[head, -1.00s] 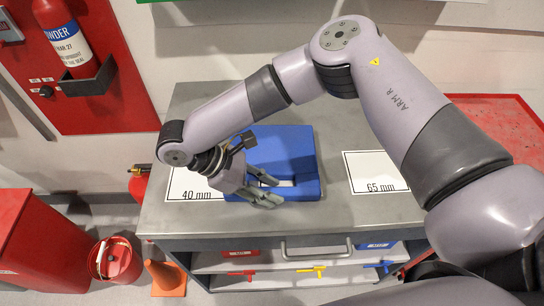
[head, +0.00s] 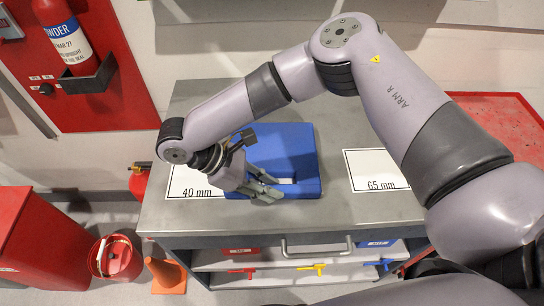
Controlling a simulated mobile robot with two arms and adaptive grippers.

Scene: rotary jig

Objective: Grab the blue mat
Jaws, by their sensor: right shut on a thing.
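The blue mat (head: 292,150) is a thick blue block with a slot-like opening near its front edge. It lies on the grey bench top between two white labels. My right gripper (head: 276,192) reaches in from the left side of the mat, over its front left part. Its fingers are closed together at the mat's front edge, by the opening, and it is shut on the mat. The wrist hides the mat's left edge. My left gripper is not in view.
The bench top (head: 345,115) carries a "40 mm" label (head: 185,182) and a "65 mm" label (head: 372,168). A red surface (head: 500,120) is at right. The bench behind the mat is clear.

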